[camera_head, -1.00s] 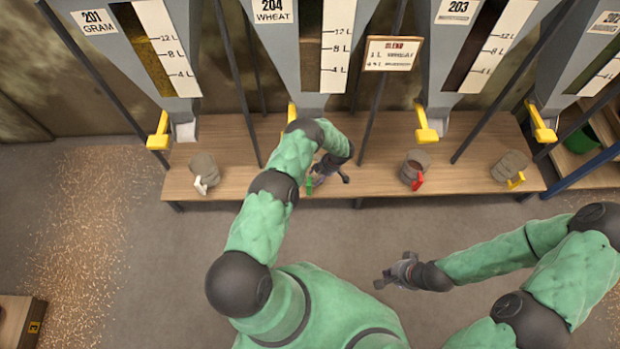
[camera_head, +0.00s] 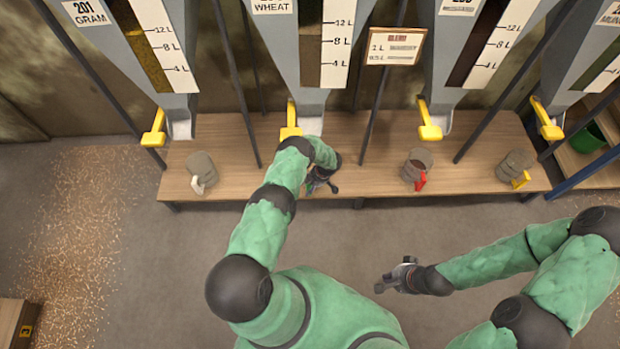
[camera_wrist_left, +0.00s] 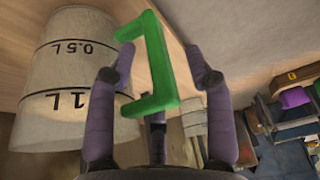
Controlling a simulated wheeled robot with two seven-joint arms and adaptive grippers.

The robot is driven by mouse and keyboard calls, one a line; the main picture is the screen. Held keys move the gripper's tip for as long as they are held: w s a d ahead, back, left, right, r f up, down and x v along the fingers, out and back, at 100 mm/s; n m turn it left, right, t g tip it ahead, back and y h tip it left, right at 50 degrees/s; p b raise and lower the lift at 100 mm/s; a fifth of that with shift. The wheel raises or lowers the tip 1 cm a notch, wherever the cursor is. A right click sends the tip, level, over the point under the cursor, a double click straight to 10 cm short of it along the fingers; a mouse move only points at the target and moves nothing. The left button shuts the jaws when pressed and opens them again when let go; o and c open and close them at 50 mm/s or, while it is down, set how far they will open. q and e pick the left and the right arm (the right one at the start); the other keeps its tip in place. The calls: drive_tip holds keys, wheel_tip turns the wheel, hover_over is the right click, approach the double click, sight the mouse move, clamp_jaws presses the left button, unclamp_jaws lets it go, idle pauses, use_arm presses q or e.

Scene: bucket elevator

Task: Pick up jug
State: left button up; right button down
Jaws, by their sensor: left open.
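In the left wrist view a grey jug (camera_wrist_left: 70,75) with "0.5 L" and "1 L" marks shows at the left. Its green handle (camera_wrist_left: 157,65) lies between the spread purple-grey fingers of my left gripper (camera_head: 322,182). The gripper is open around the handle; I cannot tell whether any finger touches it. In the head view my left arm hides this jug, under the wheat hopper on the wooden bench (camera_head: 255,185). My right gripper (camera_head: 392,277) is in front of the bench, away from the jugs; its finger opening is unclear.
Other jugs stand on the bench: one with a white handle (camera_head: 201,170), one with a red handle (camera_head: 417,168) and one with a yellow handle (camera_head: 513,167). Hoppers with yellow levers (camera_head: 429,123) hang above, between dark posts. Grain lies on the floor at left.

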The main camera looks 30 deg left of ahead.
use_arm(q)
clamp_jaws()
drive_tip(key=shift+w+a, duration=0.1)
drive_tip(key=shift+w, duration=0.05)
drive_tip(key=shift+r, duration=0.1)
drive_tip(key=shift+r, duration=0.2)
drive_tip(key=r, duration=0.1)
drive_tip(key=r+p, duration=0.2)
drive_tip(key=shift+d+r, duration=0.25)
drive_tip(key=s+d+r+p, duration=0.4)
drive_tip(key=d+r+p, duration=0.2)
drive_tip(key=d+r, duration=0.3)
drive_tip(key=d, duration=0.4)
drive_tip(key=shift+a, duration=0.1)
